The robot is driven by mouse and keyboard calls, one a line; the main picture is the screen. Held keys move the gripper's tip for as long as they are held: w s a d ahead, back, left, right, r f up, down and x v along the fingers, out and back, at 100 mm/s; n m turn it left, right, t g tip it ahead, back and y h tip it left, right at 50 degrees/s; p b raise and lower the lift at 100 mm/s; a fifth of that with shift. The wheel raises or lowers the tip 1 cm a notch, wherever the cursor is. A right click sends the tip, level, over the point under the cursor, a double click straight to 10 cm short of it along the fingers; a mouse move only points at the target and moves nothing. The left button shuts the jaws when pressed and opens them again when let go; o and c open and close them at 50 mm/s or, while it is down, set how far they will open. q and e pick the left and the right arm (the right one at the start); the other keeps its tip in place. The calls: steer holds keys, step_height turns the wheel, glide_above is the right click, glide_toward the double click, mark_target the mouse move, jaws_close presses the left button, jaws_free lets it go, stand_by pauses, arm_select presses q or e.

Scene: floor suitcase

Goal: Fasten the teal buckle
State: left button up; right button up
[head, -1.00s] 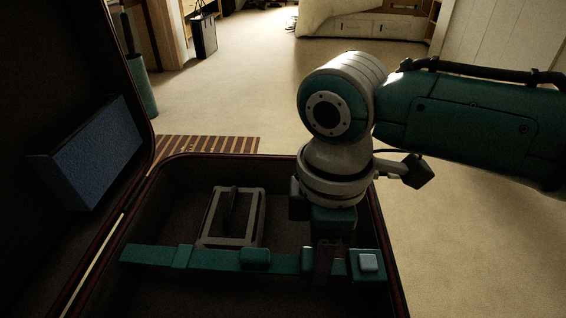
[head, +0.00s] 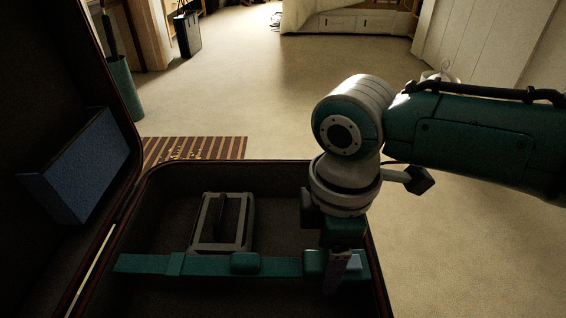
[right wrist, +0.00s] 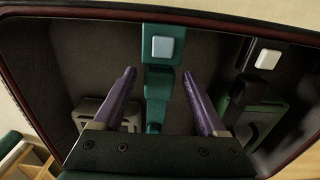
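A teal strap (head: 210,265) runs across the open suitcase (head: 160,200), with a raised teal block (head: 245,263) along it. At its right end is the teal buckle (head: 314,263) with a pale blue button, partly hidden by my right gripper (head: 337,272). In the right wrist view, the purple fingers of my right gripper (right wrist: 159,73) are spread apart with nothing gripped. The buckle (right wrist: 148,47) lies beyond the fingertips, and a narrower teal piece (right wrist: 155,115) shows between the fingers. I cannot tell whether the buckle parts are joined. My left gripper is not in view.
A grey framed box (head: 222,222) lies in the suitcase behind the strap. The right wrist view also shows a dark green box (right wrist: 262,105) and a dark buckle with a white button (right wrist: 267,59). The lid, holding a blue box (head: 78,165), stands at left. Floor right is clear.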

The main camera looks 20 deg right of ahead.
mark_target(326, 260)
steer(key=shift+a+r, duration=0.1)
steer(key=shift+r+p, duration=0.3)
steer(key=shift+r, duration=0.05)
step_height(326, 260, up, 8)
steer(key=p, duration=0.3)
steer(key=shift+w+f+p, duration=0.1)
steer(key=shift+p, duration=0.3)
steer(key=shift+r, duration=0.65)
